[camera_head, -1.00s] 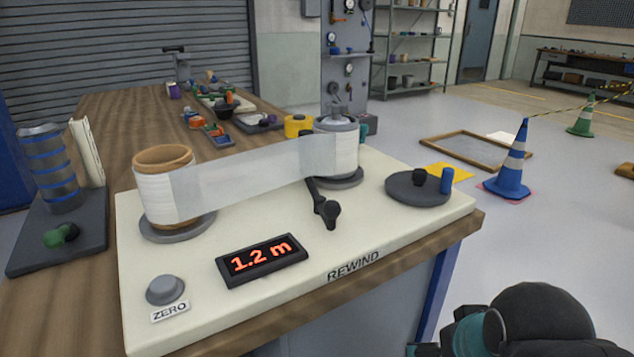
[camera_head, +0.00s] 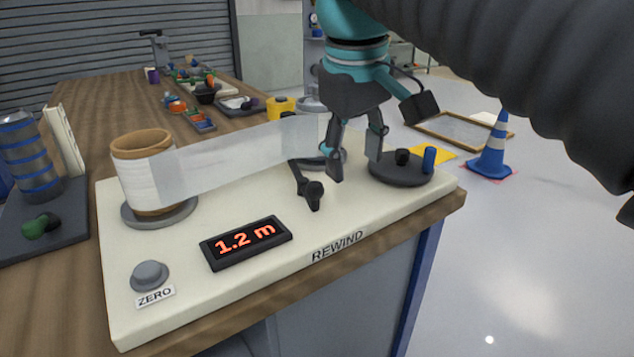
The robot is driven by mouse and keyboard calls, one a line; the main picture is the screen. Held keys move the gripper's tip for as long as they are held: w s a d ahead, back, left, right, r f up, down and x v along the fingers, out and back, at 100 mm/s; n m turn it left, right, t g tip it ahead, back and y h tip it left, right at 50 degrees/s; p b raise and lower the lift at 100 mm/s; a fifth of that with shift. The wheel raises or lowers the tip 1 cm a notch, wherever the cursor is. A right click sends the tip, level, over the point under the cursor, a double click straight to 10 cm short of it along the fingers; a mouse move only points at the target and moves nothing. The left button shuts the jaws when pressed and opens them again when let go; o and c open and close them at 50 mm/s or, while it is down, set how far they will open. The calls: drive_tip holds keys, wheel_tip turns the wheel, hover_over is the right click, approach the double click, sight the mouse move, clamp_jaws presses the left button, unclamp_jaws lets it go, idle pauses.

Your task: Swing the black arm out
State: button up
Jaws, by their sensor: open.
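The black arm (camera_head: 302,183) lies on the cream rewind board (camera_head: 175,298), running from beside the right film roller (camera_head: 307,106) toward the front. Its near end carries a black knob (camera_head: 313,195). My gripper (camera_head: 357,165) is open and empty, pointing down above the board, just right of the black arm and left of the dark crank disc (camera_head: 398,172). It appears apart from the black arm. My gripper hides much of the right roller. A translucent film strip (camera_head: 245,148) runs from the left roller (camera_head: 147,180) to the right roller.
The crank disc carries a black knob and a blue handle (camera_head: 429,158). A display (camera_head: 245,243) reads 1.2 m, with a grey ZERO button (camera_head: 149,275) to its left. A yellow spool (camera_head: 280,106) stands behind. The board's front right is clear.

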sight(314, 183)
drive_tip(key=a+r+n+g+h, duration=0.1)
drive_tip(key=a+r+n, duration=0.1)
drive_tip(key=a+r, duration=0.45)
drive_tip(key=f+b, duration=0.1)
drive_tip(key=f, duration=0.3)
drive_tip(key=w+d+f+b, duration=0.1)
drive_tip(key=f, duration=0.4)
drive_tip(key=w+f+b, duration=0.1)
drive_tip(key=f, duration=0.3)
drive_tip(key=shift+w+d+f, duration=0.2)
drive_tip(key=shift+w+f, duration=0.05)
drive_tip(key=shift+f, duration=0.15)
clamp_jaws()
